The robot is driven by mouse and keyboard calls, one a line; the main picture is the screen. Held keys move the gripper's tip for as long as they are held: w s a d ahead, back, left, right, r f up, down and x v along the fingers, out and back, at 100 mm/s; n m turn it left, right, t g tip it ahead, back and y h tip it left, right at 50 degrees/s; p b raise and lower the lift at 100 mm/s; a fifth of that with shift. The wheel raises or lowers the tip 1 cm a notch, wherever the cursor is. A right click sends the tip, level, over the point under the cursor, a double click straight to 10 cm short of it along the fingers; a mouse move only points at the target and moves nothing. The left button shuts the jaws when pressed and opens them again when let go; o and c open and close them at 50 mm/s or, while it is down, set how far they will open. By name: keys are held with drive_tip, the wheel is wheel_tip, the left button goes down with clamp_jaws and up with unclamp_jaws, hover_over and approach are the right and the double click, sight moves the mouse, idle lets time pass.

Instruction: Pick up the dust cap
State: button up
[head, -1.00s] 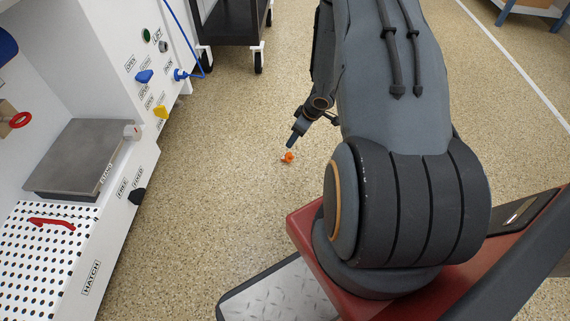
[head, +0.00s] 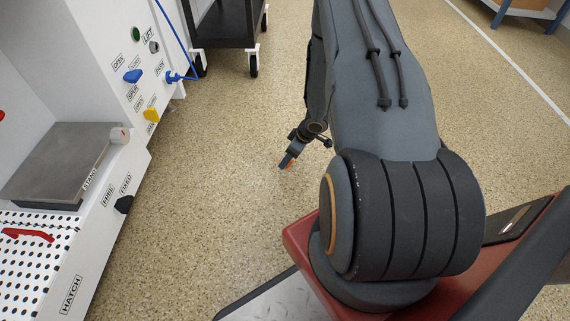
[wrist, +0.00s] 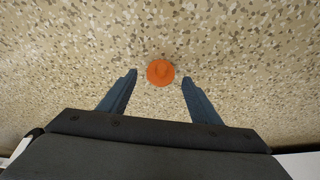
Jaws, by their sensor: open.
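The dust cap (wrist: 160,73) is a small round orange piece on the speckled floor. In the wrist view it lies centred just beyond the line between the two fingertips, with floor showing around it. My gripper (wrist: 158,82) is open, with one blue-grey finger to each side of the cap and nothing held. In the head view my gripper (head: 285,164) points down at the floor, and a bit of the orange cap (head: 291,165) shows beside it, mostly hidden by the gripper.
A white cabinet (head: 100,230) with a grey stand plate (head: 65,160), perforated hatch and coloured knobs lines the left. A black wheeled cart (head: 225,25) stands at the back, with a blue cable (head: 179,30) near it. Open floor surrounds the cap.

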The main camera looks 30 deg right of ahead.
drive_tip(key=shift+w+a+f, duration=0.15)
drive_tip(key=shift+w+f, duration=0.05)
drive_tip(key=shift+f, duration=0.45)
drive_tip(key=c, duration=1.2)
